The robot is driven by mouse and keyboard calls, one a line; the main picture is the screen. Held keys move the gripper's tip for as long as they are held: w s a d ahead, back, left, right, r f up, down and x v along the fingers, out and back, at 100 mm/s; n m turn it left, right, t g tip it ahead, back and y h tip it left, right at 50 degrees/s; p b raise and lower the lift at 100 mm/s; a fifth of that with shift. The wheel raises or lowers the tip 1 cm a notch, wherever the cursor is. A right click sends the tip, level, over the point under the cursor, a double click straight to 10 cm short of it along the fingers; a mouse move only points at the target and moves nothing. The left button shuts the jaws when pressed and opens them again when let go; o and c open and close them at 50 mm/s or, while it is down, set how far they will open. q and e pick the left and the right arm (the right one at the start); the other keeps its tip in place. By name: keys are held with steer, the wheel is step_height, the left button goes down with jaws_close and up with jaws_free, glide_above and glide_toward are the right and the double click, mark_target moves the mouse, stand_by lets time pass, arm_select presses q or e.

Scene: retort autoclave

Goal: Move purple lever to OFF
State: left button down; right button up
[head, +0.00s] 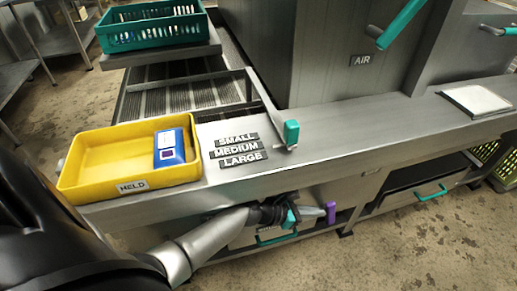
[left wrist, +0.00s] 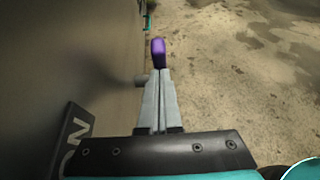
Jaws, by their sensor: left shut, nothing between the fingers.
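The purple lever (head: 331,212) is on the front of the bench, below the worktop edge. It also shows in the left wrist view (left wrist: 158,52), just beyond my fingertips, with a grey pivot stub beside it on the panel. My left gripper (head: 321,212) is shut and empty, with its fingertips right up against or very close to the lever; I cannot tell whether they touch. In the left wrist view its two grey fingers (left wrist: 161,74) lie together. A dark label (left wrist: 76,138), partly hidden, reads what looks like "ON". My right gripper is not in view.
A yellow HELD tray (head: 125,160) with a blue-and-white box (head: 170,148) stands on the worktop. A teal-handled lever (head: 291,134) stands beside the SMALL, MEDIUM and LARGE labels. A teal drawer handle (head: 276,238) is below my gripper. Open floor lies in front.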

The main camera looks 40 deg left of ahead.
arm_select(q)
steer(key=s+a+f+b, duration=0.3)
steer(key=s+f+b, duration=0.2)
steer(key=f+b, duration=0.35)
steer(key=w+r+p+v, duration=0.1)
steer(key=p+v, duration=0.4)
steer(key=v, duration=0.6)
steer(key=s+d+m+g+y, duration=0.25)
steer(key=s+d+m, duration=0.25)
steer(key=m, duration=0.8)
steer(key=s+d+m+g+y, duration=0.1)
steer(key=s+d+m+g, duration=0.3)
steer(key=m, duration=0.9)
steer(key=s+a+f+m+y+p, duration=0.2)
steer(key=s+f+p, duration=0.1)
steer(key=f, duration=0.3)
steer(key=s+a+f+m+y+p, duration=0.2)
steer(key=s+a+f+p, duration=0.1)
steer(key=f+p, duration=0.2)
steer(key=shift+a+f+m+p, duration=0.3)
steer(key=shift+f+p, duration=0.1)
steer(key=shift+p, duration=0.25)
